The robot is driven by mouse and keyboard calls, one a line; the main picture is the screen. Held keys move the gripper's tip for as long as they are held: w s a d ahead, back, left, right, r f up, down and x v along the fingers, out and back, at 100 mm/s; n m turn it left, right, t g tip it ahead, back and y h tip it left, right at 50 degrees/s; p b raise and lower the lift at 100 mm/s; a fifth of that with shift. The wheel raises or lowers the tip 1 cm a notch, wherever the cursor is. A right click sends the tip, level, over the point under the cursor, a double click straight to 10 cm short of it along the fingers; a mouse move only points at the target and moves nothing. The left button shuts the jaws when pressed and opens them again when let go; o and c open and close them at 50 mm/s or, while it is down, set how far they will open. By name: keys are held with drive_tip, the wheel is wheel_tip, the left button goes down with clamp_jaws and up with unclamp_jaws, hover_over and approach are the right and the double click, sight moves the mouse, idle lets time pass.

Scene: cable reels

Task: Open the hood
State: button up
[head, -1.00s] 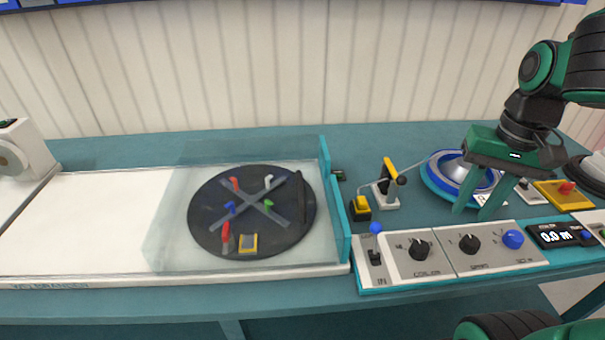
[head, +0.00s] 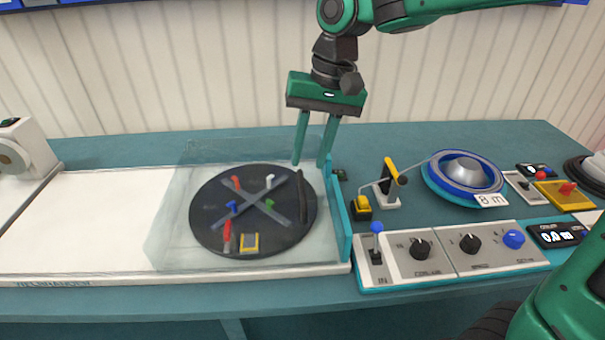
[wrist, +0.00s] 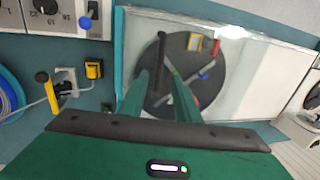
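The hood (head: 165,215) is a clear box-like cover over a dark round reel plate (head: 210,232); it is down. A dark bar (head: 301,197), perhaps its handle, stands near the hood's right side; it also shows in the wrist view (wrist: 163,50). My gripper (head: 309,163) is open and empty, with its fingers pointing down near the back right of the hood, close to the teal end wall (head: 336,205). In the wrist view the open fingers (wrist: 161,75) reach towards the dark bar. I cannot tell whether they touch the hood.
A grey control panel (head: 450,252) with knobs and a blue-tipped lever (head: 376,228) lies right of the hood. A yellow-armed cable guide (head: 388,180) and a blue cable reel (head: 462,178) stand behind it. White bench surface (head: 90,220) lies left.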

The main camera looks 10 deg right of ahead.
sight(302, 184)
drive_tip(key=f, duration=0.3)
drive_tip(key=a+f, duration=0.1)
drive_tip(key=f, duration=0.1)
drive_tip(key=shift+f, duration=0.35)
clamp_jaws()
drive_tip(key=shift+a, duration=0.1)
